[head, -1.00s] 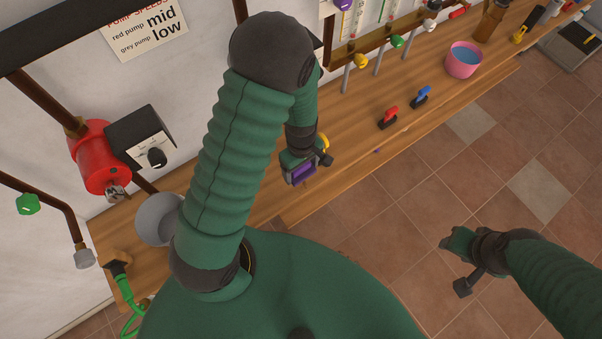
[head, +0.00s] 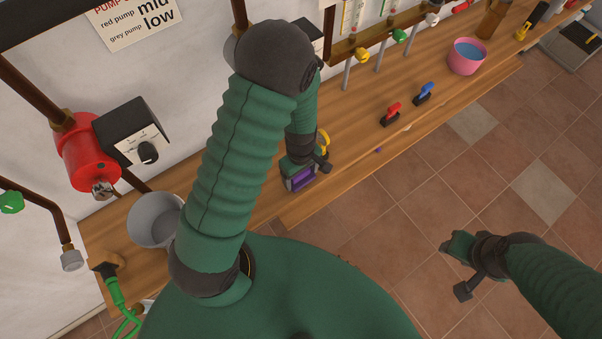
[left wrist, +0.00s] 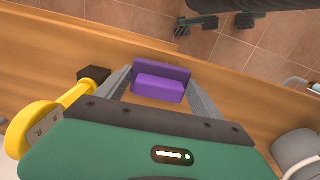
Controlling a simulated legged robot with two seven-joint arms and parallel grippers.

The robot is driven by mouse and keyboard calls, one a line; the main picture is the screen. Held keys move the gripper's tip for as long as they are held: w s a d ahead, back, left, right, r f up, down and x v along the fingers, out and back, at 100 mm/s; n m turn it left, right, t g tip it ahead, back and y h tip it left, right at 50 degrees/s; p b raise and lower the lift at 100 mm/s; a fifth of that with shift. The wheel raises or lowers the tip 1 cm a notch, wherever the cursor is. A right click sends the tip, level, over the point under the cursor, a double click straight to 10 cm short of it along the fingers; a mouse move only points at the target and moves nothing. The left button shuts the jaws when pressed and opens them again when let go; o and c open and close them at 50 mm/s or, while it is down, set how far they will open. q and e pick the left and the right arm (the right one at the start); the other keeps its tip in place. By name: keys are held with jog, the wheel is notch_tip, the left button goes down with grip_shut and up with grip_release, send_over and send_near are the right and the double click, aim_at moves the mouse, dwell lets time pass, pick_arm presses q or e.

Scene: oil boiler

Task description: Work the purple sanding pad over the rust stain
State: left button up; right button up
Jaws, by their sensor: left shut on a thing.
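My left gripper (head: 299,180) is shut on the purple sanding pad (head: 302,178), over the front part of the wooden bench. In the left wrist view the pad (left wrist: 160,85) sits between the two grey fingers, with bench wood around it. I cannot make out a rust stain in either view; my left arm covers part of the bench and wall. My right gripper (head: 457,244) hangs over the tiled floor, away from the bench, and seems empty. Whether its fingers are open is unclear.
A yellow lever (left wrist: 45,120) is close beside my left gripper. Red (head: 392,112) and blue (head: 425,92) levers stand farther along the bench (head: 355,125). A grey bucket (head: 152,220) is at left, a pink water bucket (head: 467,57) at the far right. The tiled floor is open.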

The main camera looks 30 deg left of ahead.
pick_arm(q)
jog(key=shift+f+b, duration=0.5)
jog(key=shift+f, duration=0.25)
dwell(0.3)
dwell(0.4)
dwell(0.4)
